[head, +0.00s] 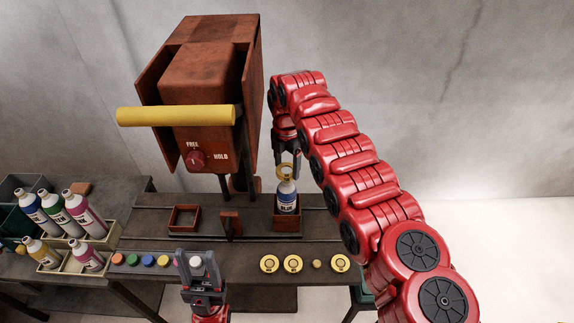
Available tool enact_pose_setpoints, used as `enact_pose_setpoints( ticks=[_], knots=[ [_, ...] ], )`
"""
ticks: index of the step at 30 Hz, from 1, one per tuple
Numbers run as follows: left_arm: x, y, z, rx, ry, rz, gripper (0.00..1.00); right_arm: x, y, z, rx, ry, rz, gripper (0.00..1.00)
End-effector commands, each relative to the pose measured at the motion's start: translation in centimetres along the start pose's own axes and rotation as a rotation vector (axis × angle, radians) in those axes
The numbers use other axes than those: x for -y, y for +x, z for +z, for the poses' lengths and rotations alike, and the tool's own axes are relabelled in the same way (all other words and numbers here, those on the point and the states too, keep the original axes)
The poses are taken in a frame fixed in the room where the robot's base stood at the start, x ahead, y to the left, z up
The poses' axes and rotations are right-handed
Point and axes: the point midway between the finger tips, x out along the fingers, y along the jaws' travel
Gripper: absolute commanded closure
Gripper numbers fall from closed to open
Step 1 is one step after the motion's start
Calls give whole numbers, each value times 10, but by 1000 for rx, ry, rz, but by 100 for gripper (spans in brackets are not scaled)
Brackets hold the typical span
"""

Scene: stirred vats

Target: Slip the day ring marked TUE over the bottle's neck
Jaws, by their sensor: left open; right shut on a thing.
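My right gripper (286,174) reaches down from above and is shut on a yellow day ring (284,168). The ring is at the top of an upright bottle (287,200) with a blue label; I cannot tell whether it is around the neck or just above it. The ring's mark is too small to read. The bottle stands in a brown square holder (287,223). My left gripper (193,253) is open at the front of the bench, near a white cap.
Yellow rings (269,264) lie in a row at the front right, with a small yellow disc (317,264) among them. Coloured caps (133,260) line the front left. Several bottles (75,205) stand in trays at left. A rusty machine with a yellow bar (175,116) rises behind.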

Motion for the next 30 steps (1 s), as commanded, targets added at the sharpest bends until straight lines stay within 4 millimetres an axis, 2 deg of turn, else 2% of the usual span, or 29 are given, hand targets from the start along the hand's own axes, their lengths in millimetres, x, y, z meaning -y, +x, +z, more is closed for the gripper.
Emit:
enact_pose_setpoints(
  ticks=[15,30],
  knots=[
    [0,-11,2,0,0,0,50,0,1,0,1,0,2,78],
    [0,-10,2,0,0,0,50,0,0,0,0,0,0,78]
  ],
)
